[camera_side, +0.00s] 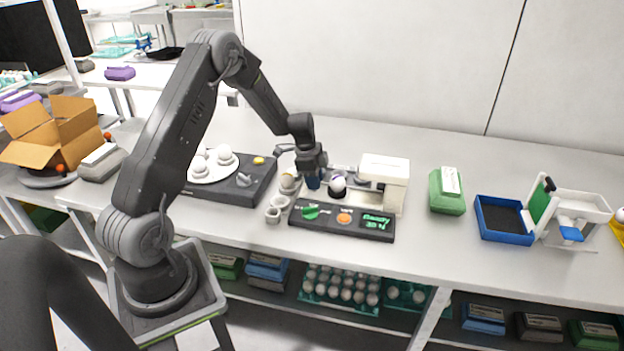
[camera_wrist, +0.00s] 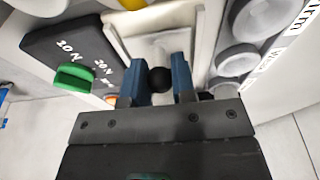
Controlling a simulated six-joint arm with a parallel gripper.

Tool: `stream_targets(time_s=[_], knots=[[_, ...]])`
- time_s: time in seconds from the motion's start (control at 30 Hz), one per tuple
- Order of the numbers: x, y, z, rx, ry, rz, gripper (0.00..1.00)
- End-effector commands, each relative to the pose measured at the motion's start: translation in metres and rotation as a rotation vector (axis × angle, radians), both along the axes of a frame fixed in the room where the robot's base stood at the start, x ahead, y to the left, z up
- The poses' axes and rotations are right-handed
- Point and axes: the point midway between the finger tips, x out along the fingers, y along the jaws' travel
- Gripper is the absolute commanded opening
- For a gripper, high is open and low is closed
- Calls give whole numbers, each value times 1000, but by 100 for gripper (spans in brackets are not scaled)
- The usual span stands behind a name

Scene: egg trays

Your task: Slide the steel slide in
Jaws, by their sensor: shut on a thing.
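My gripper (camera_side: 313,182) points down at the left end of a tester with a white housing (camera_side: 385,168). In the wrist view its two blue fingers (camera_wrist: 161,82) are shut on a round black knob (camera_wrist: 160,79), which I take to be the handle of the steel slide. A pale grey metal surface (camera_wrist: 158,45) lies beyond the knob, between raised light walls. The fingers hide part of the slide, so how far in it sits cannot be told. In the side view a white, egg-like thing with a dark part (camera_side: 338,186) stands just right of my fingers.
A black control panel (camera_side: 341,219) with a green knob, an orange button and a lit display lies in front of the tester. Grey round cups (camera_side: 274,212) stand left. A dark box (camera_side: 230,180) is farther left, a green box (camera_side: 446,191) right.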

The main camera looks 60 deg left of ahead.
Motion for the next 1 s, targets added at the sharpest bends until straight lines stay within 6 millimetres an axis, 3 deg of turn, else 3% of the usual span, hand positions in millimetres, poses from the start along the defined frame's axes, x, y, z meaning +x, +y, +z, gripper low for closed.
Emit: stream_targets(time_s=[1.0], knots=[[50,-48,1,2,-5,0,8]])
